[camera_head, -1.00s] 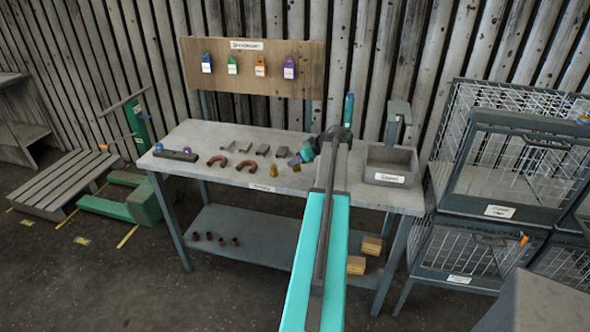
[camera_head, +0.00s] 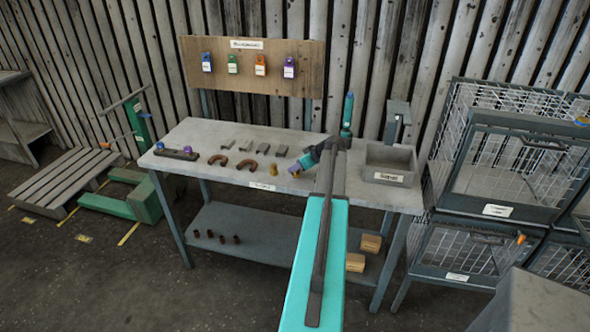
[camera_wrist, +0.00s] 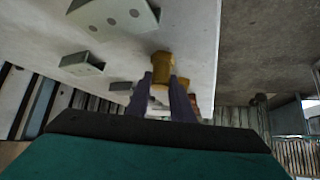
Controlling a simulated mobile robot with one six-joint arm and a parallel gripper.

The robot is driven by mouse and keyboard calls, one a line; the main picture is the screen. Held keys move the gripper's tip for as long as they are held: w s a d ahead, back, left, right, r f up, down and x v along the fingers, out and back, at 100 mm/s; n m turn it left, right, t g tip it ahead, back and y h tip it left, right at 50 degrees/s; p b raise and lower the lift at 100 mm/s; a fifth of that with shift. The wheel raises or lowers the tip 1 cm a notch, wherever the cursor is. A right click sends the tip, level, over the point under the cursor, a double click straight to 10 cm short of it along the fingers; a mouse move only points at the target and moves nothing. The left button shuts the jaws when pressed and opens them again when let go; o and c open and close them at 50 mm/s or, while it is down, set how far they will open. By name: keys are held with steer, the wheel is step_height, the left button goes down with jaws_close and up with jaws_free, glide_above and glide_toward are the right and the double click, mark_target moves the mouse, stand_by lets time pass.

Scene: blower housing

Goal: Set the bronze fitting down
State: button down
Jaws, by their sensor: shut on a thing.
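My gripper (camera_head: 297,169) reaches in from the right, low over the front part of the workbench. Its purple fingers (camera_wrist: 164,97) are shut on the bronze fitting (camera_wrist: 162,68), a yellow-brown piece with a wider end, in the wrist view. In the head view the held piece is mostly hidden at the fingertips. I cannot tell whether it touches the bench top (camera_head: 205,135). A small brass-coloured fitting (camera_head: 273,170) stands on the bench just left of my fingertips.
A grey open bin (camera_head: 390,178) stands right of my arm. Bare bench lies near the front edge. A pegboard (camera_head: 255,85) with coloured tags stands at the back.

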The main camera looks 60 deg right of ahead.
steer(key=c, duration=1.6)
jaws_free()
steer(key=shift+o, duration=0.2)
steer(key=shift+r+p, duration=0.2)
steer(key=shift+p, duration=0.1)
steer(key=shift+s+r, duration=0.1)
steer(key=shift+s, duration=0.2)
steer(key=b+v, duration=0.4)
steer(key=v, duration=0.7)
steer(key=shift+s+a+r, duration=0.1)
steer(key=shift+r, duration=0.05)
